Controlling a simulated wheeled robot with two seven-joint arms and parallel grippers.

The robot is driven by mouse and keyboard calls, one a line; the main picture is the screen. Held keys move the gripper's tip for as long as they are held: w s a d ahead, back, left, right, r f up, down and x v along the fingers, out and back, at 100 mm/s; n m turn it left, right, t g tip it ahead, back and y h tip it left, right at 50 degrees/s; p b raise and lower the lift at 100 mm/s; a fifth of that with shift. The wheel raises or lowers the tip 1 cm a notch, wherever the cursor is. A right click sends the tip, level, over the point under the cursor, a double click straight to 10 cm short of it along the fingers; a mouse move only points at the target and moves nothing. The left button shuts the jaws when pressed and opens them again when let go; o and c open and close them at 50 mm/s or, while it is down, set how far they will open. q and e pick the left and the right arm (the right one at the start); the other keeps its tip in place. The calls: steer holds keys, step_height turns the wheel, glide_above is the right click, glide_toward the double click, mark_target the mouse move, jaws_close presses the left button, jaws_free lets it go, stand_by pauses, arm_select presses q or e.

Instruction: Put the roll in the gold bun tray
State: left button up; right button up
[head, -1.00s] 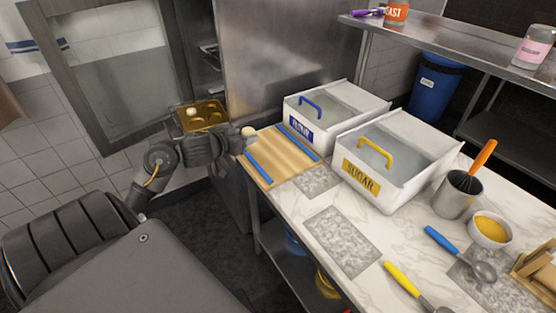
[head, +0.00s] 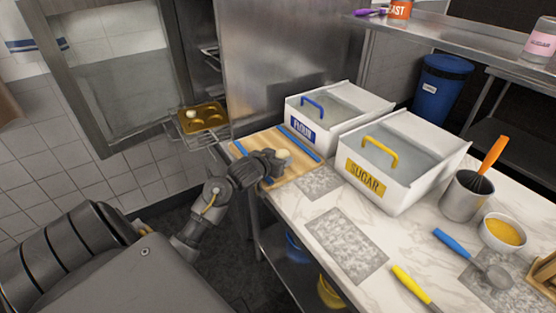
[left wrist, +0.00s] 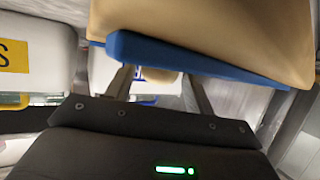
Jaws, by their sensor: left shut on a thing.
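The gold bun tray (head: 214,125) rests on a wire rack at the open cabinet, with one pale roll (head: 191,114) in its left part. My left gripper (head: 280,158) is at the wooden board, to the right of the tray and apart from it. It is shut on another pale roll (head: 284,154). In the left wrist view this roll (left wrist: 162,78) shows partly between the two fingers, close to the board's blue strip (left wrist: 190,58). I cannot tell whether the held roll touches the board. My right gripper is not in view.
The wooden board (head: 263,145) with blue strips lies at the counter's left end. The flour bin (head: 345,105) and sugar bin (head: 425,150) stand right of it. The cabinet's glass door (head: 110,90) stands open at left. Floor shows between the rack and counter.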

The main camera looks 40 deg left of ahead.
arm_select(q)
steer(key=shift+f, duration=0.25)
steer(key=shift+f, duration=0.15)
steer(key=o, duration=1)
steer(key=shift+c, duration=0.2)
steer(key=shift+f+b, duration=0.15)
steer(key=shift+b, duration=0.2)
steer(key=v, duration=0.6)
steer(key=p+v, duration=0.1)
steer(key=v, duration=0.2)
steer(key=shift+s+d+r, duration=0.1)
steer(key=shift+s+r, duration=0.05)
steer(key=shift+r, duration=0.3)
steer(key=shift+s+d+r, duration=0.15)
steer(key=shift+s, duration=0.45)
